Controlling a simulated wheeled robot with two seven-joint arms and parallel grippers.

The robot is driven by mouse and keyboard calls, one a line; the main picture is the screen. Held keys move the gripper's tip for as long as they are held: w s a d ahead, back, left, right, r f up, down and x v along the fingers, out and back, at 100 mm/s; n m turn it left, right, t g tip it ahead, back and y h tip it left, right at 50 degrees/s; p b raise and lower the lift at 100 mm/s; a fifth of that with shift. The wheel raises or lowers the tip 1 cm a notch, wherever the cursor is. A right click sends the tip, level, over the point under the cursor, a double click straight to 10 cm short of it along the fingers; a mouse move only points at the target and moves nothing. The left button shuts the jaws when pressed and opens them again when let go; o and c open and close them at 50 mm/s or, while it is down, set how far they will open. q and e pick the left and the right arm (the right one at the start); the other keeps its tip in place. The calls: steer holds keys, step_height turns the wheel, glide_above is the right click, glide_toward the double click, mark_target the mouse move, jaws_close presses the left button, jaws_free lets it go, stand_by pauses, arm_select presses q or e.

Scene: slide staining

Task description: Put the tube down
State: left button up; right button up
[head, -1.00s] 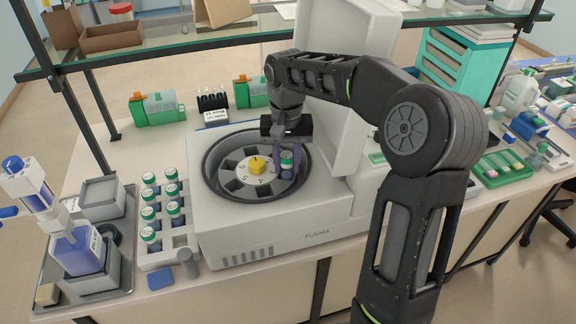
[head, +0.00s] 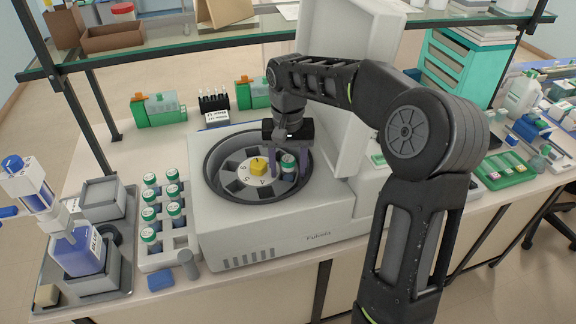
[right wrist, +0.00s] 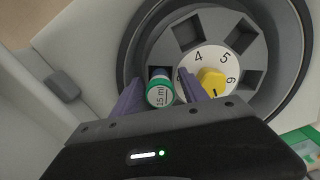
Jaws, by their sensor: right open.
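The tube (head: 289,162), with a green-rimmed white cap, sits upright in a slot of the centrifuge rotor (head: 230,170), on its right side. In the right wrist view the tube's cap (right wrist: 160,95) reads "15 ml", and its body is mostly hidden below. My right gripper (head: 287,165) is open, with its purple fingers on either side of the tube; in the right wrist view the fingers (right wrist: 160,98) stand apart from the cap. The yellow rotor knob (head: 258,165) is just left of the tube. My left gripper does not show.
The centrifuge lid (head: 345,90) stands open behind my right arm. A white rack (head: 158,258) with several green-capped tubes stands left of the centrifuge. A metal tray (head: 62,292) with a blue bottle is at far left. A glass shelf (head: 210,48) crosses above.

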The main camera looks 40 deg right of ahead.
steer(key=shift+r+p, duration=0.45)
steer(key=shift+r, duration=0.15)
steer(key=shift+r+b, duration=0.25)
steer(key=shift+b, duration=0.05)
step_height(320, 180, up, 5)
steer(key=shift+a+f, duration=0.1)
steer(key=shift+f, duration=0.05)
steer(key=shift+r+p, duration=0.45)
steer(key=shift+r, duration=0.55)
